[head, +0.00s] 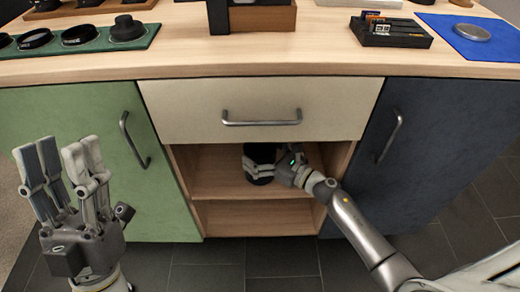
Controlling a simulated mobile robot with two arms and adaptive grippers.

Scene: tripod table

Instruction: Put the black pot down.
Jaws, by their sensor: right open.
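The black pot (260,152) is in the open compartment under the middle drawer, at its upper shelf (215,178). My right gripper (265,172) reaches into this compartment from the right. Its fingers are open and lie in front of and beside the pot, hiding part of it. I cannot tell whether they touch it, and the pot's base is hard to make out. My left gripper (70,165) is open and empty, fingers pointing up, in front of the green door at the left.
A cream drawer (260,95) is shut above the compartment. A green door (80,110) and a dark blue door (430,130) are shut at either side. The wooden tabletop (300,50) holds lens rings on a green mat (95,42) and a disc on a blue mat (495,42).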

